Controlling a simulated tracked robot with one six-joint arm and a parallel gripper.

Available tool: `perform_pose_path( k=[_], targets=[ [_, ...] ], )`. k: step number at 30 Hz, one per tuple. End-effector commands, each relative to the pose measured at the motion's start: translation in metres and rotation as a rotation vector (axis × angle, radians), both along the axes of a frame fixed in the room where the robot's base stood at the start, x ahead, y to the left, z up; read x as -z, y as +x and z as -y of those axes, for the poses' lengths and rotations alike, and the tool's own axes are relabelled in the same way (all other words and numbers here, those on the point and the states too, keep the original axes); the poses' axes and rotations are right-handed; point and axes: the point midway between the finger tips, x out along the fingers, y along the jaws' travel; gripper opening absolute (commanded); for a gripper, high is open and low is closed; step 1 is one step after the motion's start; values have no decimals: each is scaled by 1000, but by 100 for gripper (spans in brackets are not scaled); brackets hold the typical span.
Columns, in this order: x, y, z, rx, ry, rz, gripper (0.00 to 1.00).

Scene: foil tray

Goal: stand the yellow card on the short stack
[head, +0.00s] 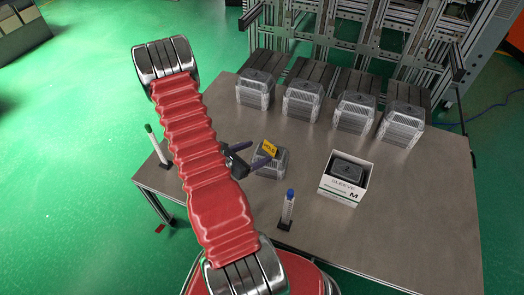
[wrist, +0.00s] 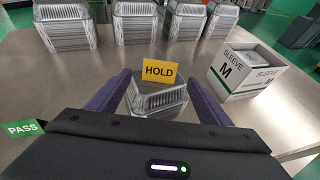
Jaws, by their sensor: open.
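The yellow card (head: 269,148), marked HOLD, stands upright at the short stack (head: 272,163) of clear-silver foil trays. In the wrist view the yellow card (wrist: 159,73) stands at the far part of the short stack (wrist: 157,102), its lower edge at the top of the stack. My gripper (head: 266,154) is open. In the wrist view its two dark purple fingers are apart, one on each side of the card and stack, with visible gaps to the card. Whether the fingers touch the stack cannot be told.
Several taller tray stacks (head: 301,101) line the back of the table (head: 410,210). A white SLEEVE box (head: 339,188) stands to the right. A blue-capped marker (head: 288,205) stands at the front, another marker (head: 156,145) at the left. A green PASS card (wrist: 26,129) shows at left.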

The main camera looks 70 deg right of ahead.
Motion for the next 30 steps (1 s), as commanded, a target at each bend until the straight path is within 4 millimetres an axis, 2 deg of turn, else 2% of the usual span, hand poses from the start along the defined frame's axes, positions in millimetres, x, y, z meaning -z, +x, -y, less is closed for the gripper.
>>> perform_pose_path(
  k=[3, 9, 30],
  targets=[
    [-6, 8, -12, -3, 0, 0, 72],
    [-11, 13, -24, -1, 0, 0, 72],
    [-12, 13, -25, 0, 0, -1, 72]
  ],
)
